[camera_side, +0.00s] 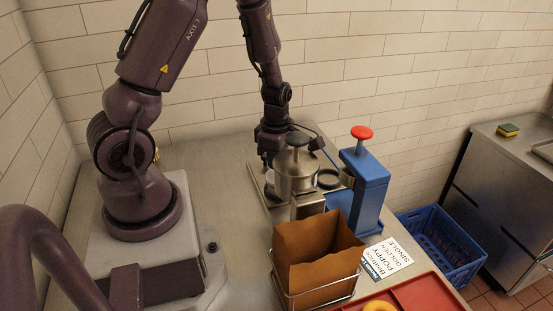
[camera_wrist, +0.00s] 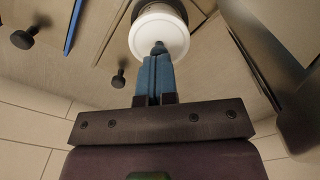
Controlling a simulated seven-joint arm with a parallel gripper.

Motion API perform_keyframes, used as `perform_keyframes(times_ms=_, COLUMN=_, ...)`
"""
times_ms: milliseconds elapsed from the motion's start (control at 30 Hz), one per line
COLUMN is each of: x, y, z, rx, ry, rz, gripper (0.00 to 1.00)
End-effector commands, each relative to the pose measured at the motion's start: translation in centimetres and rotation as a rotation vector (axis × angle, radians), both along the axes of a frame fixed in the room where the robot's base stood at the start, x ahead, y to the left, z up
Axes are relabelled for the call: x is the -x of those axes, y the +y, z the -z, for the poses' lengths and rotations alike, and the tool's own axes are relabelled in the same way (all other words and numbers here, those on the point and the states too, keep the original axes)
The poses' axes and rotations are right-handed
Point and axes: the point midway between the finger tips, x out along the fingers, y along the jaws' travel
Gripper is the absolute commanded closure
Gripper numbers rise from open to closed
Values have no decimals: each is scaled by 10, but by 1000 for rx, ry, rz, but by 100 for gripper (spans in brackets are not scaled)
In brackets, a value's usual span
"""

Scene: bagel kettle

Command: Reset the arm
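My gripper (camera_wrist: 156,75) shows in the wrist view with its two blue fingers side by side, closed together, with nothing clearly seen between them. Their tips overlap a white round-topped container (camera_wrist: 160,28); I cannot tell whether they touch it. In the side view my gripper is low at the back of the steel counter (camera_side: 220,190), behind the steel kettle (camera_side: 296,172), and its fingertips are mostly hidden.
A blue stand with a red knob (camera_side: 362,133) is right of the kettle. In front are a brown paper bag in a wire holder (camera_side: 312,255), a printed card (camera_side: 388,258) and a red tray (camera_side: 430,293) with a yellow ring. A blue crate (camera_side: 440,245) sits farther right.

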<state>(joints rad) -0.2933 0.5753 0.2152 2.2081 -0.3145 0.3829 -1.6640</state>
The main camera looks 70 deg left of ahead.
Motion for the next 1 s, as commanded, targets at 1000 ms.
perform_keyframes(times_ms=1000, x=-1, y=0, z=-52, rx=-1, ry=-2, rz=2, gripper=100)
